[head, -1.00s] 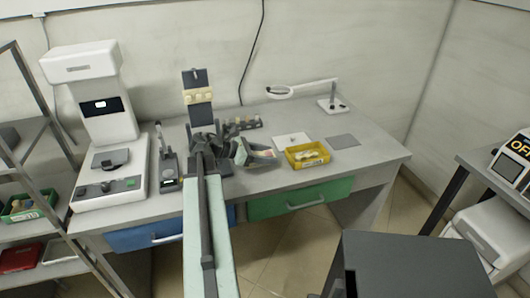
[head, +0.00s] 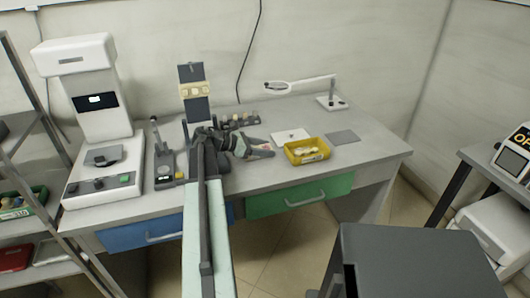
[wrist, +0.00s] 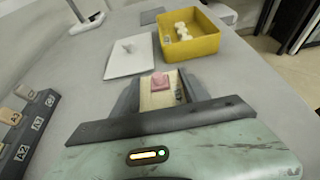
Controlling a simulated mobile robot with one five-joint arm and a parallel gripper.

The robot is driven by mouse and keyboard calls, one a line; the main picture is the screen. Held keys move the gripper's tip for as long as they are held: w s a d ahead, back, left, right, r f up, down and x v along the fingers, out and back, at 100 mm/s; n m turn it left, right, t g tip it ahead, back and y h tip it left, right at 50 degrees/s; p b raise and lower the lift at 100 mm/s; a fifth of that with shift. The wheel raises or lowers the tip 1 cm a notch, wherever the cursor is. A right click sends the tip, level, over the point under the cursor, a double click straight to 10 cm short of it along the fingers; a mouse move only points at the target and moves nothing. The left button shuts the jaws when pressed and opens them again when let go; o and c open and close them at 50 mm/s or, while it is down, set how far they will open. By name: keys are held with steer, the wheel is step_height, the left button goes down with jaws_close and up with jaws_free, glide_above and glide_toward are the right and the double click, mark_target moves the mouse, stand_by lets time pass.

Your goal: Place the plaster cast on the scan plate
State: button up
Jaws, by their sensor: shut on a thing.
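My gripper (head: 258,149) is over the middle of the desk, pointing right. In the wrist view my gripper (wrist: 160,94) is shut on a cream block with a pink top, which looks like the plaster cast (wrist: 159,99). The fingers press its two sides. In the head view the block is small and partly hidden by the fingers. A white flat plate (wrist: 130,57) with a small pale knob lies just beyond the gripper; it also shows in the head view (head: 290,135). A dark plate (head: 103,157) sits on the white machine at left. I cannot tell which is the scan plate.
A yellow tray (head: 307,151) with white pieces stands right of the white plate. A dark rack of labelled blanks (wrist: 30,130) lies left of the gripper. The desk's front right is clear.

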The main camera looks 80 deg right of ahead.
steer(key=shift+f, duration=0.15)
steer(key=o, duration=1.5)
steer(key=shift+o, duration=0.2)
steer(key=shift+r, duration=0.2)
steer(key=shift+w+a+r, duration=0.1)
steer(key=shift+w+r, duration=0.05)
steer(key=shift+r, duration=0.1)
steer(key=p+v, duration=0.4)
steer(key=v, duration=0.7)
steer(key=shift+w+a+r+p, duration=0.15)
steer(key=shift+p, duration=0.25)
